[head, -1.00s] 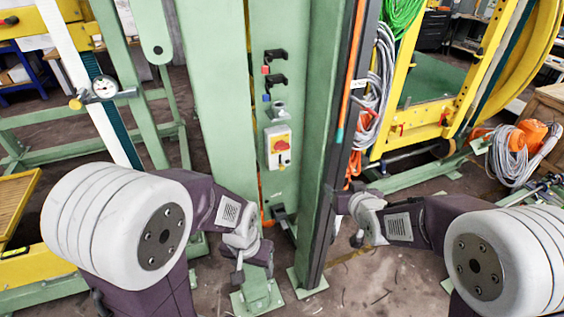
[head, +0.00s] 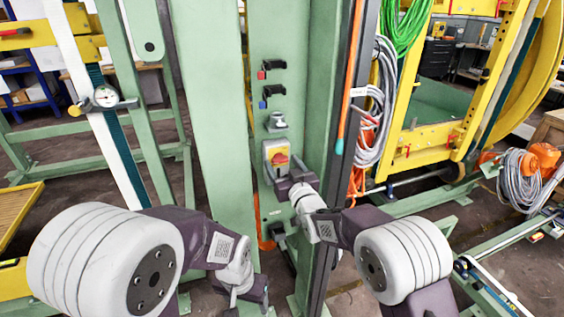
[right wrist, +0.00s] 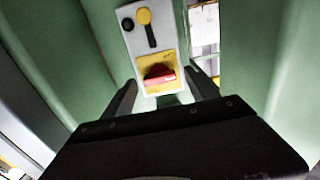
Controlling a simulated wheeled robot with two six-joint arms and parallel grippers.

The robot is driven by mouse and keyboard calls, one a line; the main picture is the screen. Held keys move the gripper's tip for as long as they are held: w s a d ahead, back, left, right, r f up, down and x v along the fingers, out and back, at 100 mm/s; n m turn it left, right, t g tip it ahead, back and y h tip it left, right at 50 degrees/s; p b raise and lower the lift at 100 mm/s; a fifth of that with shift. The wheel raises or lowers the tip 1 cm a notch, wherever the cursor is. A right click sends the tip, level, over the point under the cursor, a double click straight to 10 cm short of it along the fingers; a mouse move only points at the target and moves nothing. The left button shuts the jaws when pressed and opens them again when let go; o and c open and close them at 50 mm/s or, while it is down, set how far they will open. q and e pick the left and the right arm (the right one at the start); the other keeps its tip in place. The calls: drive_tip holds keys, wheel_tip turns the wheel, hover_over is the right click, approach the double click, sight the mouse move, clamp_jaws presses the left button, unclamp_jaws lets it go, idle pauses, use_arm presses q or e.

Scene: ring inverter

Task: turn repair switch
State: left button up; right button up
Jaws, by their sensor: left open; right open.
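The repair switch is a red knob on a yellow plate (head: 281,158) of a pale grey box on the green column. In the right wrist view the red knob (right wrist: 158,73) shows near the middle, with the grey box (right wrist: 138,38) reaching up behind it. My right gripper (head: 282,180) is open just below the knob in the head view. In the right wrist view its two dark fingers (right wrist: 162,82) stand apart, one to each side of the knob; contact is not visible. My left gripper (head: 255,294) is open and empty, low in front of the column.
Grey cables (head: 377,105) hang to the right, beside a dark upright with an orange strip.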

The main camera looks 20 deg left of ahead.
drive_tip(key=shift+w+a, duration=0.3)
drive_tip(key=shift+w, duration=0.1)
drive_tip(key=c, duration=1.4)
drive_tip(key=shift+o, duration=0.2)
drive_tip(key=shift+f, duration=0.1)
drive_tip(key=m+b, duration=0.7)
drive_tip(key=m, duration=1)
drive_tip(key=shift+m+b, duration=0.35)
drive_tip(key=shift+m, duration=0.05)
